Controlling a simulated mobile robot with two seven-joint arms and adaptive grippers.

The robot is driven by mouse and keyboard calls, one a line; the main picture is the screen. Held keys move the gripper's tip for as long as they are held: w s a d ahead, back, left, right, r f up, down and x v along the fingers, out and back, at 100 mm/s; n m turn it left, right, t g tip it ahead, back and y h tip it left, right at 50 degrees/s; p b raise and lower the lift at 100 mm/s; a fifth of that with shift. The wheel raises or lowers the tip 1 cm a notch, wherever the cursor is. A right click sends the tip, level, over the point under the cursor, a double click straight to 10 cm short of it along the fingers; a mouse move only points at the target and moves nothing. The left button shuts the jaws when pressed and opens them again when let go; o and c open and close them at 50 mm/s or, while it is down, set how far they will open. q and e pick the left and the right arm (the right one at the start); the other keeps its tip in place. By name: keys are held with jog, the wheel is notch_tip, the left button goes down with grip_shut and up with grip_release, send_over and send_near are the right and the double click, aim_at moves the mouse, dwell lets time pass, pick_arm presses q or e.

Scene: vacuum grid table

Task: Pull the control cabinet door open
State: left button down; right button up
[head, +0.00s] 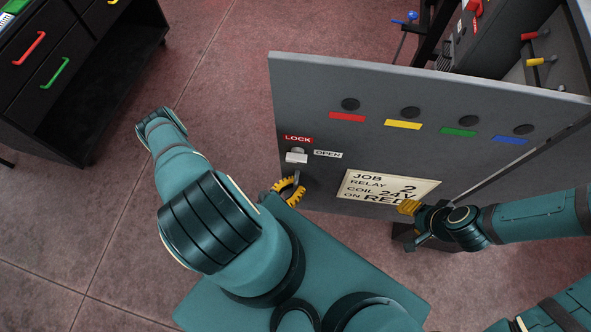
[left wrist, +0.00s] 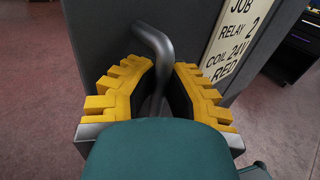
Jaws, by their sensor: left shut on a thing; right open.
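The grey control cabinet door (head: 310,95) fills the middle right of the head view, with a red LOCK label, an OPEN label and a light latch knob (head: 297,155) near its left edge. My left gripper (head: 289,190) is shut on the dark curved door handle (head: 296,181) below the knob. In the left wrist view, the yellow fingers of the left gripper (left wrist: 158,92) stand on both sides of the handle (left wrist: 155,45). My right gripper (head: 409,207) is open at the lower right corner of the job card (head: 375,187); whether it touches the door is unclear.
Several coloured strips with dark round knobs line the door's upper part. Behind it, at upper right, are dark equipment and levers with red and yellow grips (head: 538,61). A black drawer unit (head: 95,80) stands at upper left. The floor (head: 215,75) between is clear.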

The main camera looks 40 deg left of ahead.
pick_arm(q)
jog(key=shift+s+d, duration=0.15)
jog(key=shift+s, duration=0.25)
pick_arm(e)
jog(key=shift+s+d, duration=0.1)
jog(key=shift+s, duration=0.15)
pick_arm(q)
jog(key=c, duration=1)
grip_release()
jog(key=v, duration=1.2)
jog(key=shift+s, duration=0.15)
pick_arm(e)
jog(key=shift+s, duration=0.1)
